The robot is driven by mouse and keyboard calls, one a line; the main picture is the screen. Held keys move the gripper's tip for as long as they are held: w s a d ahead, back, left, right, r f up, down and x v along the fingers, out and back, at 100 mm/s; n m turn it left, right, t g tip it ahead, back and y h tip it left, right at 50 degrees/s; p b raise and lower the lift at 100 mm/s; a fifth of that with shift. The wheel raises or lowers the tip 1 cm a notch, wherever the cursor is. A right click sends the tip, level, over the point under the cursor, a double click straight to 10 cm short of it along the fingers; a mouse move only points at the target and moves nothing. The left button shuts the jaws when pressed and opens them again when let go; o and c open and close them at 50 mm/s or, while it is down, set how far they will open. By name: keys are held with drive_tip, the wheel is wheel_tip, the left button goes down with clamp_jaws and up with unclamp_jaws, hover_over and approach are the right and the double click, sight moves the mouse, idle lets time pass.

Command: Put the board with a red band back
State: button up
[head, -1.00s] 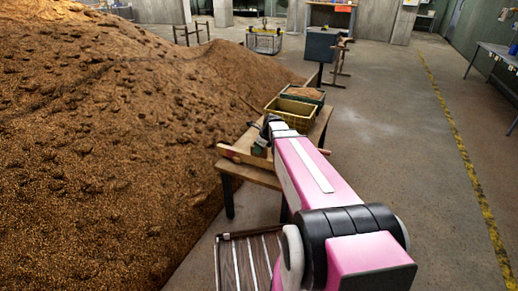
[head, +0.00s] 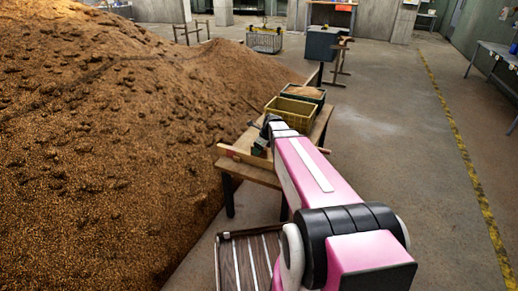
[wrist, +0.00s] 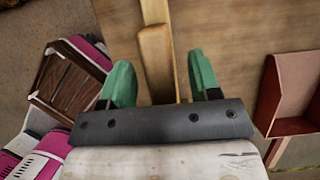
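A long pale wooden board (head: 238,156) with a reddish patch near its left end lies along the near edge of a wooden table. I take it for the board with a red band. My gripper (head: 262,145) is low over the table at this board, partly hidden by my arm. In the wrist view, the green fingers of my gripper (wrist: 160,85) are spread on either side of a wooden bar (wrist: 155,55), with gaps visible on both sides. No red band shows on the bar in the wrist view.
The wooden table (head: 255,175) also holds a yellow crate (head: 291,113) and a green bin (head: 304,94) behind my gripper. A red tray-like thing (wrist: 297,90) is at the right of the wrist view. A large grain heap (head: 110,140) borders the table's left; open floor lies right.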

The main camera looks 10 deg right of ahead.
drive_tip(key=v, duration=1)
drive_tip(key=shift+r, duration=0.25)
drive_tip(key=shift+s, duration=0.2)
drive_tip(key=s+a+f+n+g+h, duration=0.1)
drive_tip(key=s+f+n+h, duration=0.1)
drive_tip(key=s+f+n, duration=0.3)
drive_tip(key=s+a+f+n+g+h, duration=0.1)
drive_tip(key=s+f+n, duration=0.4)
drive_tip(key=s+n, duration=0.8)
drive_tip(key=shift+s+a+n+g+h, duration=0.35)
drive_tip(key=shift+a+n, duration=0.2)
drive_tip(key=shift+n, duration=3.05)
